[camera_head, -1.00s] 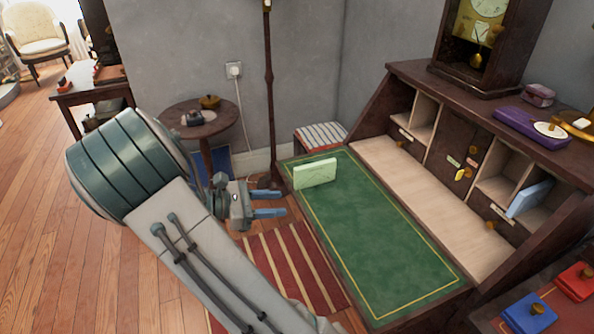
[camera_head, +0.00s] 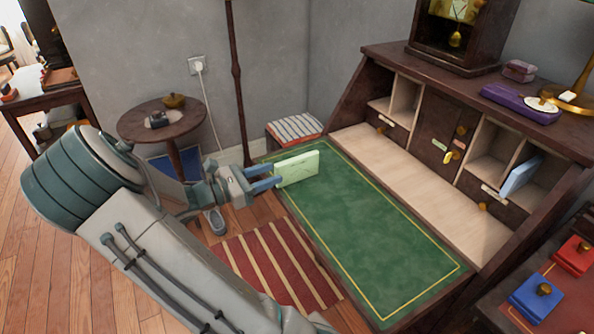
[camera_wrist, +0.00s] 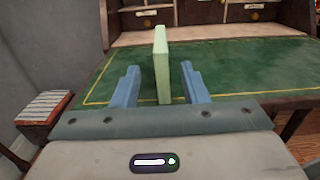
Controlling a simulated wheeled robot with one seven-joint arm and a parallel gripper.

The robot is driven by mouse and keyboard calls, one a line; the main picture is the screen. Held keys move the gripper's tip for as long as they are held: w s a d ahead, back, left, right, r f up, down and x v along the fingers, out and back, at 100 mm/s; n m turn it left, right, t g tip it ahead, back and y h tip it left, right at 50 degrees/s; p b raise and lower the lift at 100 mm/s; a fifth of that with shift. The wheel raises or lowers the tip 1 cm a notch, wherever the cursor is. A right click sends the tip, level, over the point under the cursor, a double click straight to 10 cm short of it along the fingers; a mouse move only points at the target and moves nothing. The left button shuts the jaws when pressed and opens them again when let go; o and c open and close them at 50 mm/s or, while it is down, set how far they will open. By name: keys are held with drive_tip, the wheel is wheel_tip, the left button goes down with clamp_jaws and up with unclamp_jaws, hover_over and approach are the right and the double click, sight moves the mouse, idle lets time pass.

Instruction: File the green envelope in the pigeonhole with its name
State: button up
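The pale green envelope (camera_head: 298,168) stands upright on its long edge on the green desk leather, near the desk's far left corner. My gripper (camera_head: 266,178) is at the desk's left edge, with its two blue fingers pointing at the envelope. In the wrist view the open fingers (camera_wrist: 158,85) stand on either side of the envelope (camera_wrist: 161,65), with a gap on both sides. The desk's pigeonholes (camera_head: 493,150) are at the back; one on the right holds a light blue envelope (camera_head: 520,176). Small labels (camera_head: 447,157) show there, too small to read.
The green writing surface (camera_head: 370,240) is clear apart from the envelope. A clock (camera_head: 460,35), a purple box (camera_head: 520,103) and a brass lamp stand on the desk top. A round side table (camera_head: 160,122) is left of the desk. A striped stool (camera_head: 295,127) stands behind the desk's left corner.

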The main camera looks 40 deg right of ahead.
sight(275, 172)
drive_tip(key=b+x, duration=0.1)
drive_tip(key=x, duration=0.3)
drive_tip(key=shift+s+d, duration=0.2)
drive_tip(key=shift+d, duration=0.05)
clamp_jaws()
drive_tip(key=shift+r, duration=0.1)
